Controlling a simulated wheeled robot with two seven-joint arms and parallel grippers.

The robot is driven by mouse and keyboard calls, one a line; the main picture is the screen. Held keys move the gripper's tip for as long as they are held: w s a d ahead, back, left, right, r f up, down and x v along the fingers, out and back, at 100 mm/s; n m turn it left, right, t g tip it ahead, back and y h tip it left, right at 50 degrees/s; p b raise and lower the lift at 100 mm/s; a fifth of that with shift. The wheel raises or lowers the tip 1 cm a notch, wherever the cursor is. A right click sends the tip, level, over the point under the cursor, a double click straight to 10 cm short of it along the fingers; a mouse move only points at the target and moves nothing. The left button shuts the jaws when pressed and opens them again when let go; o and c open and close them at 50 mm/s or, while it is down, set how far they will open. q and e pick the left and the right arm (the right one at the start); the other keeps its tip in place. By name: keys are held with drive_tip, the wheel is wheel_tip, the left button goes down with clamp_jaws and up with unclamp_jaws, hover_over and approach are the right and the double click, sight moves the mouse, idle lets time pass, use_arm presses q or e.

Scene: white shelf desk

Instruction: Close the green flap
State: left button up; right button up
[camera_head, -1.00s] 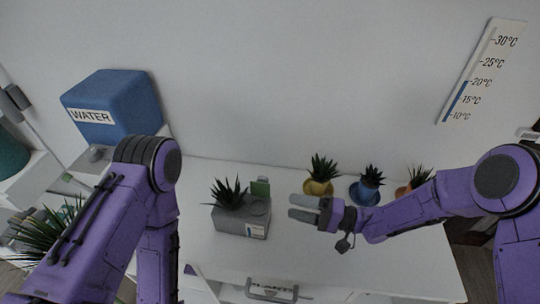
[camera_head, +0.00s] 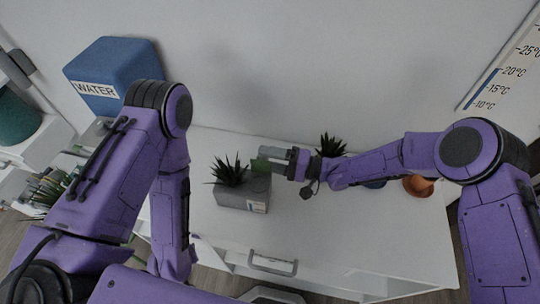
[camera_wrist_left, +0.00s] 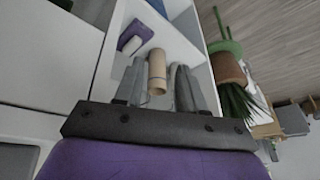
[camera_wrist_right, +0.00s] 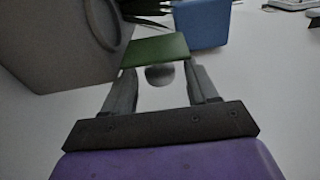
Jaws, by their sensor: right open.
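The green flap (camera_head: 261,165) stands raised at the right rear of a grey planter box (camera_head: 232,200) that holds a spiky plant (camera_head: 229,171). My right gripper (camera_head: 268,158) is at the flap, its fingers pointing left. In the right wrist view the flap (camera_wrist_right: 155,50) spans the space just beyond my right gripper's (camera_wrist_right: 162,82) parted fingers; I cannot tell whether they touch it. The grey box (camera_wrist_right: 50,45) fills the left of that view. My left gripper (camera_wrist_left: 158,85) shows in its wrist view with fingers apart; in the head view it is hidden.
A blue WATER box (camera_head: 112,75) stands at the back left of the white desk (camera_head: 330,235). A potted plant (camera_head: 331,146) and an orange pot (camera_head: 418,186) are near my right arm. A cardboard roll (camera_wrist_left: 157,72) lies in an open compartment below my left gripper.

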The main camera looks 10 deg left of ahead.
sight(263, 186)
drive_tip(key=shift+s+r, duration=0.1)
drive_tip(key=shift+s, duration=0.05)
drive_tip(key=c, duration=1)
